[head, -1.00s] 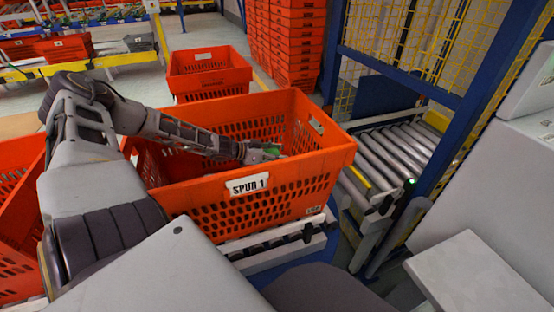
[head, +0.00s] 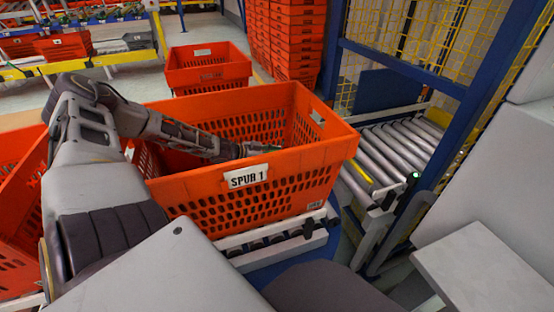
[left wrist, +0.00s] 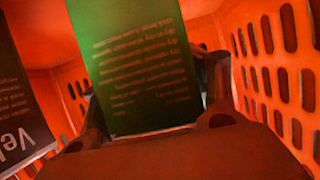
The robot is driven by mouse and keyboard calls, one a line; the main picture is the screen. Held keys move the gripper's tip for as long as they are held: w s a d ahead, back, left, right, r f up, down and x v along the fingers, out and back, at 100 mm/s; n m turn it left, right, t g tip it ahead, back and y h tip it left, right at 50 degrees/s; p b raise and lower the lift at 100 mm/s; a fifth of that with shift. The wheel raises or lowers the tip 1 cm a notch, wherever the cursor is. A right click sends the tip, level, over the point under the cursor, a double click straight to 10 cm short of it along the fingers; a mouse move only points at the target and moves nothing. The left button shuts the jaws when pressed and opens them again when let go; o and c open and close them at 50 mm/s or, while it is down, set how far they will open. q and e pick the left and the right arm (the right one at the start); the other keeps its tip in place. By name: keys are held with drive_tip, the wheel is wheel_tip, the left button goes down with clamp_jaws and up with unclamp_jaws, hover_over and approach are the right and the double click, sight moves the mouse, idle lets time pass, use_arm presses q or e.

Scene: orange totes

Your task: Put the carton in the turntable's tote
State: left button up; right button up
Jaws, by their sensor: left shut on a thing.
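An orange tote labelled SPUR 1 (head: 300,182) stands right in front of me on a roller support with a blue base. My left arm reaches over its near left side, and my left gripper (head: 262,148) is inside the tote, just behind the near rim. In the left wrist view my left gripper (left wrist: 150,122) is shut on a green carton (left wrist: 135,65) with lines of print. The carton's lower end is hidden, and I cannot tell whether it touches the floor. A second, dark box with white lettering (left wrist: 18,105) stands at the left. My right gripper is not in view.
Another orange tote (head: 18,215) is close at the left, and one (head: 208,75) stands behind. Stacked totes (head: 285,45) are at the back. A roller conveyor (head: 400,150) with a blue frame and yellow mesh is at the right.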

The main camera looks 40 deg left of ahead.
use_arm(q)
drive_tip(key=shift+f, duration=0.1)
idle(0.3)
drive_tip(key=o, duration=1)
drive_tip(key=shift+r, duration=0.2)
